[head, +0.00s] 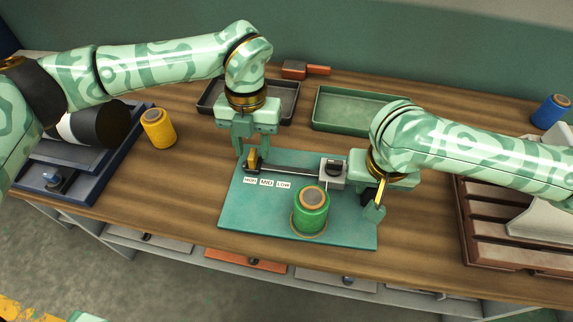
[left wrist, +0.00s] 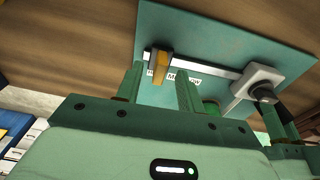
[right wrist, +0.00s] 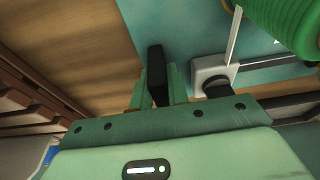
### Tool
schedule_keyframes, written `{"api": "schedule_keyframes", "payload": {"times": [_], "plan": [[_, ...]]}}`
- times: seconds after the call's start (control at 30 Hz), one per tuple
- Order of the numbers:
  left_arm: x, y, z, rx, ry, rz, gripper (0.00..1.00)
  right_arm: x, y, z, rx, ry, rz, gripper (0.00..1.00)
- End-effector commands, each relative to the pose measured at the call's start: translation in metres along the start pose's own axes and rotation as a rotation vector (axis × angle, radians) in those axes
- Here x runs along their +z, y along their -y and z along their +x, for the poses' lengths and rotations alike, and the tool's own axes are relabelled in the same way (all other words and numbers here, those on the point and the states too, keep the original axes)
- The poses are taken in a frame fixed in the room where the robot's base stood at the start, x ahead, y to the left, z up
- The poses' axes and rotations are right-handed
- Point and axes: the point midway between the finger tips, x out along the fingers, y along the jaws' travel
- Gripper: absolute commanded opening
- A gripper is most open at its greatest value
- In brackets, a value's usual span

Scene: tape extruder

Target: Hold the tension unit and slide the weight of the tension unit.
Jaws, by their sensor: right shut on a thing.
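The tension unit is a rail (head: 295,172) on a teal board (head: 240,215), with a grey block (head: 333,173) at its right end. Its yellow weight (head: 252,160) sits at the rail's left end, above the HIGH label. My left gripper (head: 252,155) is open above the weight; in the left wrist view the weight (left wrist: 161,66) shows between and beyond the spread fingers. My right gripper (head: 376,205) is right of the block, shut on a black handle (right wrist: 156,75) seen between its fingers in the right wrist view. The handle is mostly hidden in the head view.
A green spool (head: 311,212) stands on the board in front of the rail. A dark tray (head: 285,112) and a green tray (head: 330,125) lie behind. A yellow spool (head: 158,128) stands left, a brown slatted rack (head: 490,235) right. Wood left of the board is clear.

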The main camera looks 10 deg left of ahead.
Motion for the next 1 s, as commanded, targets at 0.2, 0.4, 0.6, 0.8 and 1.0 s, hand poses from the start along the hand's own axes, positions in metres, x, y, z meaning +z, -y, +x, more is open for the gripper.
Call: {"api": "schedule_keyframes", "payload": {"times": [0.2,0.4,0.6,0.8,1.0], "plan": [[0.000,0.000,-0.022,0.000,0.002,0.001,0.38,0.000,0.000,0.000,-0.001,-0.001,-0.001,0.00],[0.000,0.000,-0.039,0.000,0.002,0.000,0.38,0.000,0.000,0.000,-0.001,-0.001,-0.001,0.00],[0.000,0.000,-0.044,0.000,0.000,0.001,0.38,0.000,0.000,0.000,-0.001,-0.001,-0.001,0.00],[0.000,0.000,-0.044,0.000,0.000,0.001,0.52,0.000,0.000,0.000,-0.001,-0.001,0.000,0.00],[0.000,0.000,-0.044,0.000,0.000,0.001,0.64,0.000,0.001,0.000,-0.001,-0.001,0.000,0.00]]}}
